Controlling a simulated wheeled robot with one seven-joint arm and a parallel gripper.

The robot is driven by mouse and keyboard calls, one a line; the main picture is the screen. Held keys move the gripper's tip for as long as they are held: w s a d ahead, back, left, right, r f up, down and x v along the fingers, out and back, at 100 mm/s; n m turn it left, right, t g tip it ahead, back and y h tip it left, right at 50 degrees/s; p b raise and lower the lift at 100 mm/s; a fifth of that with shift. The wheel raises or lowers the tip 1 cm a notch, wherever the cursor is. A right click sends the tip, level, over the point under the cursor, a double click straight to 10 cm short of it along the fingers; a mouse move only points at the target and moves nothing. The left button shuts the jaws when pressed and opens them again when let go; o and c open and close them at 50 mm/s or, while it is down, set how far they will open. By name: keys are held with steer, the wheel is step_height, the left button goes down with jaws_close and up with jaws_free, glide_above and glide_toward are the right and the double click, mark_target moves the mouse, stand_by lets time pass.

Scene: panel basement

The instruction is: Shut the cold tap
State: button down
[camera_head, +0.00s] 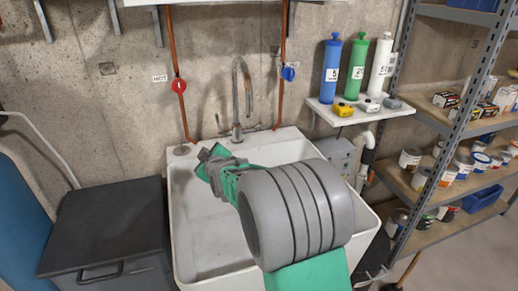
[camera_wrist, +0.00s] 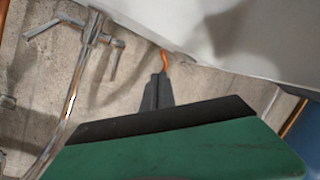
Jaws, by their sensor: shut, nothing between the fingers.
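The cold tap is the blue valve handle (camera_head: 288,73) on the right copper pipe (camera_head: 283,40), on the wall behind the sink. A red valve handle (camera_head: 179,86) sits on the left copper pipe, next to a HOT label. My gripper (camera_head: 208,156) is over the left back part of the sink, left of and below the blue handle and well apart from it. In the wrist view, its dark fingers (camera_wrist: 157,90) are together and empty. I cannot make out the blue handle in the wrist view.
The chrome faucet (camera_head: 236,95) stands behind the white sink (camera_head: 180,235) and also shows in the wrist view (camera_wrist: 93,30). A small shelf (camera_head: 365,117) with blue, green and white cylinders juts out at right. A dark cabinet (camera_head: 105,215) stands left. Shelving (camera_head: 450,130) fills the right.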

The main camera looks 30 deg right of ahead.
steer(key=d+f+n+t+h+b, duration=0.1)
steer(key=d+f+t+h+b, duration=0.1)
steer(key=d, duration=0.2)
steer(key=w+d+f+n+t+h+b, duration=0.1)
steer(key=d+f+t+h+b, duration=0.1)
steer(key=d, duration=0.3)
steer(key=d+f+t+h+b, duration=0.2)
steer(key=d+f+t, duration=0.1)
steer(key=d+f, duration=0.1)
steer(key=shift+w+d+n, duration=0.15)
steer(key=shift+w+n, duration=0.25)
steer(key=s+d+f+t+h+b, duration=0.2)
steer(key=s+d+f+h, duration=0.2)
steer(key=s+h, duration=0.25)
steer(key=p+x, duration=0.2)
steer(key=x, duration=1.1)
steer(key=shift+s+r, duration=0.15)
steer(key=shift+r, duration=0.4)
steer(key=shift+d, duration=0.1)
